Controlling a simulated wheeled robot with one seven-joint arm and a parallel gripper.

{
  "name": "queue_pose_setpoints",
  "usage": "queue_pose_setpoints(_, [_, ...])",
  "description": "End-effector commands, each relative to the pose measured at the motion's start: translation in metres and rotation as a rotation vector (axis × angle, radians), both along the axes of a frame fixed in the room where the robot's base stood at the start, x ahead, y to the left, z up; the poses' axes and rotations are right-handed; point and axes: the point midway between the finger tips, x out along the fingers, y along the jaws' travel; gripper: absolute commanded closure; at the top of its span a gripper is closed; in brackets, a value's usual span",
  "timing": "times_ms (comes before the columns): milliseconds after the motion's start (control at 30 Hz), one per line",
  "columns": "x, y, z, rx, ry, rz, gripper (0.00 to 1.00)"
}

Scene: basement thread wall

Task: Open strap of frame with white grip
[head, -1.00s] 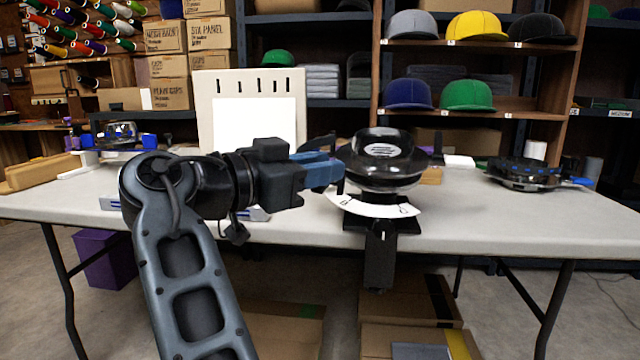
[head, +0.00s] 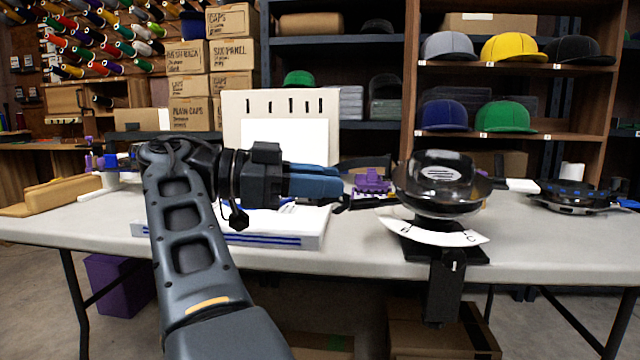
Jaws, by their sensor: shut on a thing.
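A round, glossy black frame (head: 440,185) sits on a black stand (head: 445,280) at the table's front edge, with a curved white marked strip (head: 435,233) below it. A white block (head: 521,185) shows just right of it; it looks like its white grip, but I cannot tell whether they join. My gripper (head: 343,190) is left of the frame, its blue-grey fingers pointing right. It is shut on a thin dark strap end (head: 372,202) that reaches toward the frame's left side. The exact hold is small and partly hidden by the fingers.
Another black frame (head: 570,196) lies at the right of the white table (head: 560,240). A purple object (head: 372,182) stands behind my fingertips. A white panel (head: 235,110) stands behind.

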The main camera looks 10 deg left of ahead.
Motion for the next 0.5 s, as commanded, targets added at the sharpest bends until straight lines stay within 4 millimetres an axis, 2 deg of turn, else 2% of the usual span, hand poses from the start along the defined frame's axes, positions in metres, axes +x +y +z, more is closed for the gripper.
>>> queue_pose_setpoints(433, [0.0005,-0.0003,-0.0006,0.002,0.001,-0.006,1.0])
queue_pose_setpoints(467, [0.0005,-0.0003,-0.0007,0.002,0.001,-0.006,0.72])
queue_pose_setpoints(500, [0.0005,-0.0003,-0.0007,0.002,0.001,-0.006,0.68])
